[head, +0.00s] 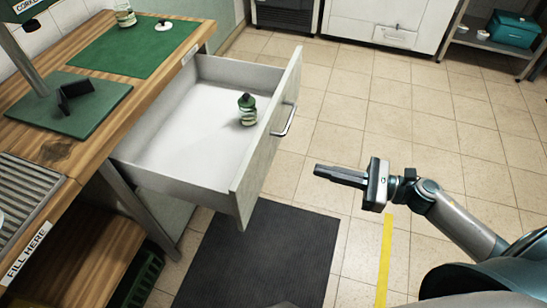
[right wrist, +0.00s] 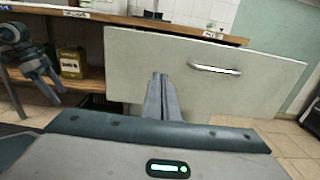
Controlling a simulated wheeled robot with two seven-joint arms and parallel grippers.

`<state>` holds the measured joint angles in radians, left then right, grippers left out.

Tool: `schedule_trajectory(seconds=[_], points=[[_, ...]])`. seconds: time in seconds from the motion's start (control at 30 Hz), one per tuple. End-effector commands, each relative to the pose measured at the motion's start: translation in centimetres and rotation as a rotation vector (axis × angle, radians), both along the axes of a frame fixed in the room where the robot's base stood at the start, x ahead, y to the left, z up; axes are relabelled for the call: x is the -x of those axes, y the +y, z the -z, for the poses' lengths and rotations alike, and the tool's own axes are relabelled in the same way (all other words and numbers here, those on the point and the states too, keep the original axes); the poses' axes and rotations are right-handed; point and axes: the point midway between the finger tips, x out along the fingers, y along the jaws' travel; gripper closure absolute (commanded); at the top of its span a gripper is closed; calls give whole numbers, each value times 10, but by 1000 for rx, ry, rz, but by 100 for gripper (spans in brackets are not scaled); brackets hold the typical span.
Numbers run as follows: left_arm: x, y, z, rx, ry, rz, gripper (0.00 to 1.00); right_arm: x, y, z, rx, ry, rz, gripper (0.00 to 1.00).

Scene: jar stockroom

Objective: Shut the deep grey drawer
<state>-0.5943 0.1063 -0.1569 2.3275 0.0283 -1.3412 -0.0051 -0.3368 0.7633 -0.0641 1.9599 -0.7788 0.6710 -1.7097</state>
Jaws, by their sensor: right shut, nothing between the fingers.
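The deep grey drawer (head: 262,150) is pulled out from under the wooden counter, with its pale inside showing. Its front panel (right wrist: 262,88) fills the upper right of the right wrist view. A metal bar handle (head: 284,121) is on that front. A small jar with a green lid (head: 247,112) stands inside, near the front. My right gripper (head: 318,172) is shut and empty, apart from the drawer front on its outer side, pointing towards it.
A dark floor mat (head: 270,262) lies below the drawer. Tiled floor is open to the right. A shelf with a teal box (head: 513,28) stands far right.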

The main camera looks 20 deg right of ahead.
Motion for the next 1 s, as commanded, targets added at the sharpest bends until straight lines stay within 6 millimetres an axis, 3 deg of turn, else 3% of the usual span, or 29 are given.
schedule_trajectory(seconds=[0.27, 0.63, 1.0], points=[[3, 5, -2, -14, 23, -4, 32, -15, 21, -2, -2, -1, 0, 100], [16, 20, -6, -59, 104, -20, 32, -49, 72, -3, -3, -1, 1, 100], [8, 23, 28, -65, 125, -24, 32, -74, 109, -1, -1, 2, 1, 100]])
